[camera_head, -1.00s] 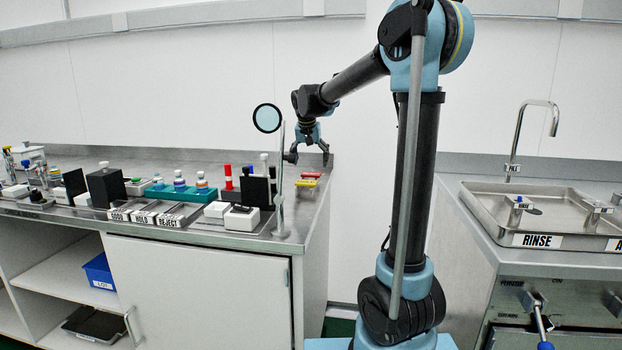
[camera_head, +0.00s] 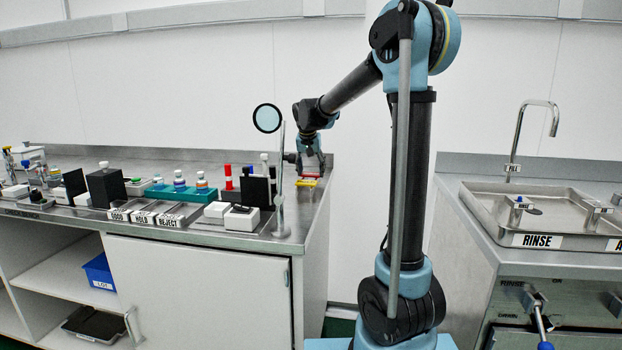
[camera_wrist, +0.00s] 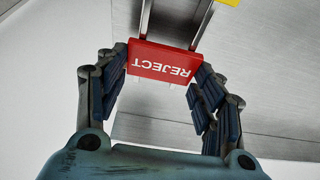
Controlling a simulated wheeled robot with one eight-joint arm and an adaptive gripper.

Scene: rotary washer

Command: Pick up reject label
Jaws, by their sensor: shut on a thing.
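The reject label is a red tag with white REJECT lettering (camera_wrist: 162,62). In the wrist view it sits between the two dark ribbed fingers of my gripper (camera_wrist: 160,85), which are shut on it. The lettering appears upside down there. In the head view my gripper (camera_head: 309,164) is low over the right end of the steel counter (camera_head: 306,205). The red label (camera_head: 311,175) is a small strip just under the fingers. A yellow label (camera_head: 306,183) lies just in front of it, and its corner also shows in the wrist view (camera_wrist: 229,2).
A round lens on a stand (camera_head: 267,118) rises left of my gripper. A black panel (camera_head: 255,191), red-capped items and small white boxes stand nearby. The GOOD, HOLD and REJECT trays (camera_head: 170,220) are farther left. A rinse sink (camera_head: 545,215) is at right.

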